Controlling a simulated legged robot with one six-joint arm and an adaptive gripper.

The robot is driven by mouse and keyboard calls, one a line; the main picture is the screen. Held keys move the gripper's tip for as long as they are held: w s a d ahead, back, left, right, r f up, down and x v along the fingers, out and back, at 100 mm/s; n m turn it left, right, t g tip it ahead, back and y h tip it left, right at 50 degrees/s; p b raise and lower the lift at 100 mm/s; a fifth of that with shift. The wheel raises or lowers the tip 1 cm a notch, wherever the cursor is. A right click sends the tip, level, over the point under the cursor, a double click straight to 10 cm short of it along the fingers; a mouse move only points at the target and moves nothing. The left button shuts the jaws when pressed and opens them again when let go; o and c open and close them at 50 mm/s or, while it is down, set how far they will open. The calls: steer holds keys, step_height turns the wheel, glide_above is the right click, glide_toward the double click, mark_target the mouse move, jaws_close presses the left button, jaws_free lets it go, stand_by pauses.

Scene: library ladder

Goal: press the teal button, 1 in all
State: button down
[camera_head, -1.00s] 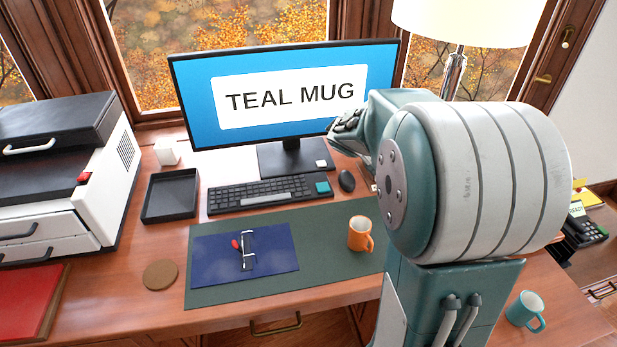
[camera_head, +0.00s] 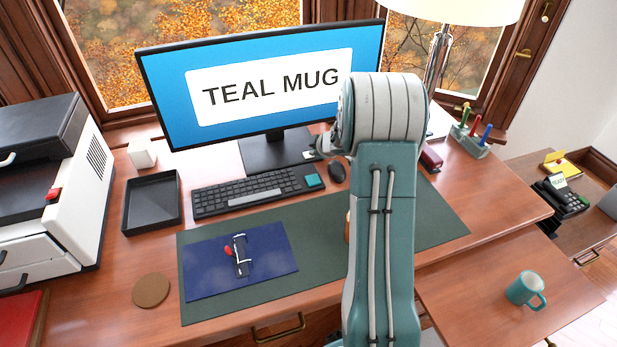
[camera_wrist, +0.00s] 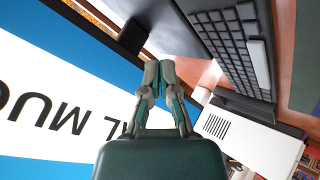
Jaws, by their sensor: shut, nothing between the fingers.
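The teal button (camera_head: 314,181) is a small square pad on a dark base at the right end of the black keyboard (camera_head: 250,192). My gripper (camera_wrist: 159,72) is shut and empty in the wrist view, with its fingertips together. In the head view it is mostly hidden behind my arm; a grey part of it (camera_head: 322,148) shows near the monitor's foot, behind the button and apart from it. The button cannot be made out in the wrist view, where the keyboard (camera_wrist: 232,45) shows at upper right.
The monitor (camera_head: 262,84) reading "TEAL MUG" stands behind the keyboard. A mouse (camera_head: 337,172) lies right of the button. An orange mug (camera_head: 346,228) is nearly hidden by my arm. A teal mug (camera_head: 524,288) stands at right. A black tray (camera_head: 152,230) is at left.

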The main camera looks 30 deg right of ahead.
mark_target(311, 176)
steer(key=shift+d+f, duration=0.1)
steer(key=shift+d, duration=0.15)
step_height(311, 176, down, 8)
steer(key=shift+a, duration=0.1)
steer(key=shift+a+f, duration=0.1)
steer(key=shift+f, duration=0.2)
steer(key=shift+f, duration=0.1)
stand_by(1.5)
steer(key=shift+f, duration=0.35)
steer(key=shift+f, duration=0.4)
stand_by(0.5)
stand_by(0.4)
steer(key=shift+s+r, duration=0.1)
steer(key=shift+r, duration=0.75)
